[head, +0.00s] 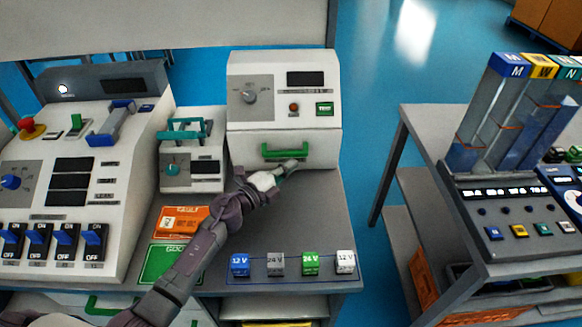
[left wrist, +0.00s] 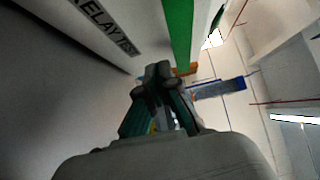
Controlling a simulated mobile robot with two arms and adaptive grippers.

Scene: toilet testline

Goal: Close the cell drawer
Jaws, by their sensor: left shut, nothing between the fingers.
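A white tester box (head: 284,95) stands at the back of the table, with a knob, a dark display and a green button. On its lower front is a drawer with a green handle (head: 285,152). I cannot tell whether this drawer is fully in or slightly out. My left gripper (head: 290,166) is shut and empty, just below the right part of the handle; contact is unclear. In the left wrist view my shut fingertips (left wrist: 158,72) are close to the green handle (left wrist: 179,30), beside a white face lettered "RELAY TEST" (left wrist: 105,25). My right gripper is out of view.
Several labelled cubes (head: 276,264) stand in a row at the table's front right. A small white device (head: 191,170) and a switch panel (head: 80,190) are on the left. Another table (head: 430,190) stands right, across a floor gap.

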